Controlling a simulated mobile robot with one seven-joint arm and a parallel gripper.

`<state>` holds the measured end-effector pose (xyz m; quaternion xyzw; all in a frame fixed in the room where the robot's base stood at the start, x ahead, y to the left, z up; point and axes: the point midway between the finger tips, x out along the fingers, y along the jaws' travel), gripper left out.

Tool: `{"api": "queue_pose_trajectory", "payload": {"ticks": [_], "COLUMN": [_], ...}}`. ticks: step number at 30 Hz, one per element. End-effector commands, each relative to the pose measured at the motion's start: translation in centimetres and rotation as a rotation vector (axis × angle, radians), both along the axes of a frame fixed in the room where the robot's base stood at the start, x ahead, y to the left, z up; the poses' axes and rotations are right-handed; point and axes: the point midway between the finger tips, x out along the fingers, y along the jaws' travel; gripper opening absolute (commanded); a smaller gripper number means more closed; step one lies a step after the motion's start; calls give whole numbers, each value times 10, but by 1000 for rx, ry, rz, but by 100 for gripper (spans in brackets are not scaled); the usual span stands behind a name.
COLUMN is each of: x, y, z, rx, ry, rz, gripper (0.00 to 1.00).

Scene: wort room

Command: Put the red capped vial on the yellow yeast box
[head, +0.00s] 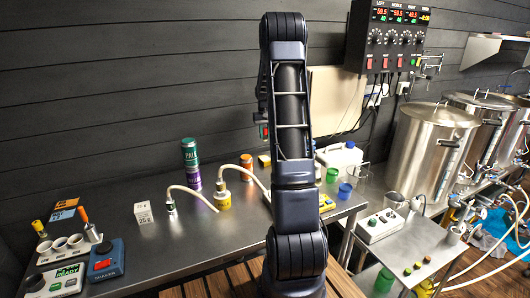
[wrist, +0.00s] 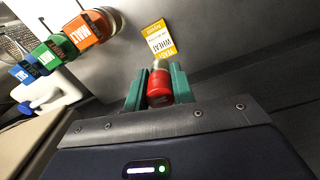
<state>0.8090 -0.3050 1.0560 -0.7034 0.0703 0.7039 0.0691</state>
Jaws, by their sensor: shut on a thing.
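My gripper (wrist: 159,80) shows in the wrist view with its two green fingers closed on the red capped vial (wrist: 160,90). The red cap sits between the fingers, and a paler end points toward the bench. The yellow yeast box (wrist: 158,40), with a white label, lies just beyond the vial's far end. The vial appears apart from the box, but the exact gap cannot be told. In the head view my arm hides most of the gripper. A small yellow box (head: 264,160) there, beside my arm, appears to be the same box.
In the wrist view, orange (wrist: 87,28), green (wrist: 55,48) and blue (wrist: 28,71) labelled containers stand at left. In the head view, green and purple cans (head: 191,166) and a yellow hosed bottle (head: 223,197) stand left of my arm. A steel kettle (head: 425,155) stands right.

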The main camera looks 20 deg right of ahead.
Motion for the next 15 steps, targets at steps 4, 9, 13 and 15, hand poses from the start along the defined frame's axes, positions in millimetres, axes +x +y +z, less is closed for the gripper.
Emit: {"api": "queue_pose_trajectory", "payload": {"ticks": [4,9,13,15], "x": [0,0,0,0], "y": [0,0,0,0], "z": [-31,-52,-58,-62], "rx": [0,0,0,0], "ry": [2,1,-1,0], "rz": [0,0,0,0], "gripper": [2,2,2,2]}}
